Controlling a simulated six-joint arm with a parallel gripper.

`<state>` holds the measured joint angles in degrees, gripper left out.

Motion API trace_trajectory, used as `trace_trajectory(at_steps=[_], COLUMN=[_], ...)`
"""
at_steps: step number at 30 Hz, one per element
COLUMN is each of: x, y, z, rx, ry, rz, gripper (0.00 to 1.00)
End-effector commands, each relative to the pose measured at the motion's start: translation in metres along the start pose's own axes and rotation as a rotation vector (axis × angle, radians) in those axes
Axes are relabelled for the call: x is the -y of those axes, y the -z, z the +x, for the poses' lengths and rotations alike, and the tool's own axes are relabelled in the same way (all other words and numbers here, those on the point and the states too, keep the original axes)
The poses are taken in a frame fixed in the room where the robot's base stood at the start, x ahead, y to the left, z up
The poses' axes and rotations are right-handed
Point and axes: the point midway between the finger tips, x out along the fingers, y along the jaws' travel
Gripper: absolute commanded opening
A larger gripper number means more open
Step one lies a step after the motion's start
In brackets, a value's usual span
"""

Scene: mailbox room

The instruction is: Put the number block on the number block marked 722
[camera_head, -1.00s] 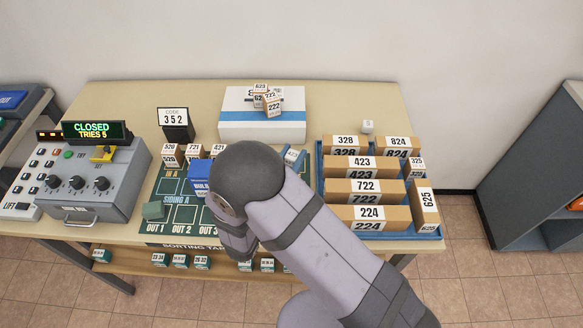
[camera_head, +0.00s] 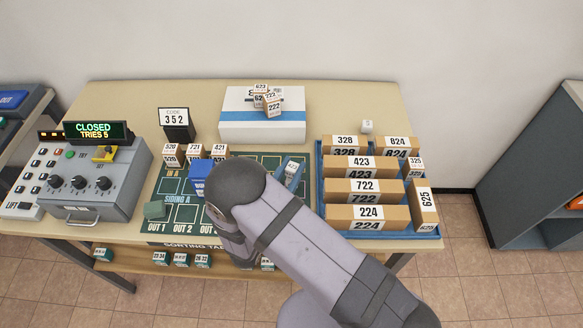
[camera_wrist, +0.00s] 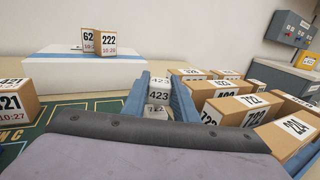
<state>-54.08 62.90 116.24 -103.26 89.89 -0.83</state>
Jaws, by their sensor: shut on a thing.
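My gripper (camera_wrist: 159,98) has two blue fingers, shut on a small white block (camera_wrist: 159,96) that reads 423 in the wrist view. A second, partly hidden number shows just below it. In the head view the held block (camera_head: 291,167) is over the right part of the green mat. A cardboard box marked 722 (camera_head: 364,186) lies in the blue tray on the right, also in the wrist view (camera_wrist: 232,110). My gripper is apart from both.
The blue tray (camera_head: 320,205) holds several long boxes, and a small white cube (camera_head: 367,127) is behind it. The white box (camera_head: 262,132) stands at the back. Blocks marked 520, 721 and 421 (camera_head: 219,152) stand along the mat's left back edge. A grey control console (camera_head: 90,185) is left.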

Motion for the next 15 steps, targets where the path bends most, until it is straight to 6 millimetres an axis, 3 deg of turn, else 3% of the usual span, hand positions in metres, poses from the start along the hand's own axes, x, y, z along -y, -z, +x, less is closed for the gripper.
trace_trajectory(at_steps=[8,9,10,15], x=[-0.0001,-0.0001,-0.0001,-0.0001], y=[0.0046,0.0029,0.0028,0.0027], z=[0.0,0.0,0.0,0.0], rx=[0.0,0.0,0.0,0.0], ry=[0.0,0.0,0.0,0.0], rz=[0.0,0.001,0.0,0.0], gripper=[0.05,0.35,0.43,0.45])
